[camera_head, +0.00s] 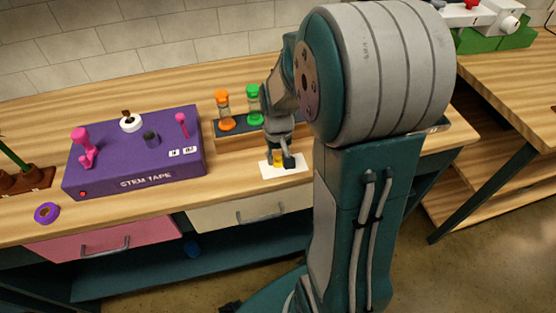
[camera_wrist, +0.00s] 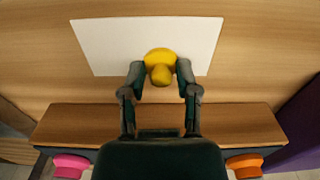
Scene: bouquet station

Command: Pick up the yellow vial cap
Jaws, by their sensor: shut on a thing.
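The yellow vial cap (camera_wrist: 160,64) is between my fingertips in the wrist view, above or on a white card (camera_wrist: 100,42). My gripper (camera_wrist: 160,76) is shut on the cap, with one finger on each side of it. In the head view, my gripper (camera_head: 281,163) points down over the white card (camera_head: 291,171), and a small part of the yellow cap (camera_head: 278,157) shows between the fingers. I cannot tell whether the cap still touches the card.
A vial rack (camera_head: 232,142) with orange-capped (camera_head: 222,97) and green-capped (camera_head: 253,91) vials stands behind my gripper. A purple stem tape box (camera_head: 140,165) is to the left, with a purple tape ring (camera_head: 46,213) near the table edge. Bare wood lies around the card.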

